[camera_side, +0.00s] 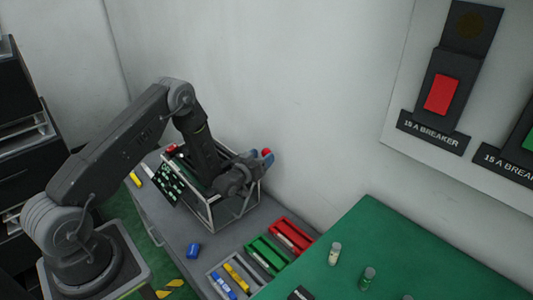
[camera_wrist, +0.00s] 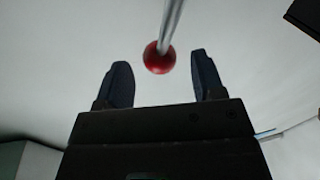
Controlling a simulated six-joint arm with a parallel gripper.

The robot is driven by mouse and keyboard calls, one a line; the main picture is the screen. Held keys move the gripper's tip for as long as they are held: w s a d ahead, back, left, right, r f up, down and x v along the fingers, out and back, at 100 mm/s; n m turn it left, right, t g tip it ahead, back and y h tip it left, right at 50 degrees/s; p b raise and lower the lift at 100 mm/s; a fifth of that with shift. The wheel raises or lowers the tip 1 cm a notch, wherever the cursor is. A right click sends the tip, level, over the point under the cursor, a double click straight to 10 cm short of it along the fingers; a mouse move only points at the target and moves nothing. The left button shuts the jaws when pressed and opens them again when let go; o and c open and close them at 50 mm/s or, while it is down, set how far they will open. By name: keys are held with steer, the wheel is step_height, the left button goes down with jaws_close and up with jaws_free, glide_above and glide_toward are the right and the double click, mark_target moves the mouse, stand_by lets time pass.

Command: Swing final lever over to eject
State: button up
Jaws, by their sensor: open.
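The lever shows in the wrist view as a thin metal rod (camera_wrist: 171,20) with a red ball knob (camera_wrist: 158,57) on its end. My gripper (camera_wrist: 160,70) is open, with one dark blue finger on each side of the knob in that picture. Gaps show between the knob and both fingers; I cannot tell how deep the knob sits between them. In the side view the red knob (camera_side: 267,153) shows at the tips of my gripper (camera_side: 258,160), above a metal frame fixture (camera_side: 230,215). The rod is hidden there.
A green circuit board (camera_side: 168,184) stands at the fixture's left. Red (camera_side: 292,236) and green (camera_side: 267,254) trays and a blue object (camera_side: 193,250) lie on the grey bench. A green table (camera_side: 400,250) is at right. The wall is close behind the fixture.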

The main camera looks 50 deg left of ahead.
steer(key=shift+w+a, duration=0.15)
steer(key=shift+w, duration=0.65)
steer(key=shift+w+a, duration=0.15)
steer(key=shift+w, duration=0.6)
jaws_close()
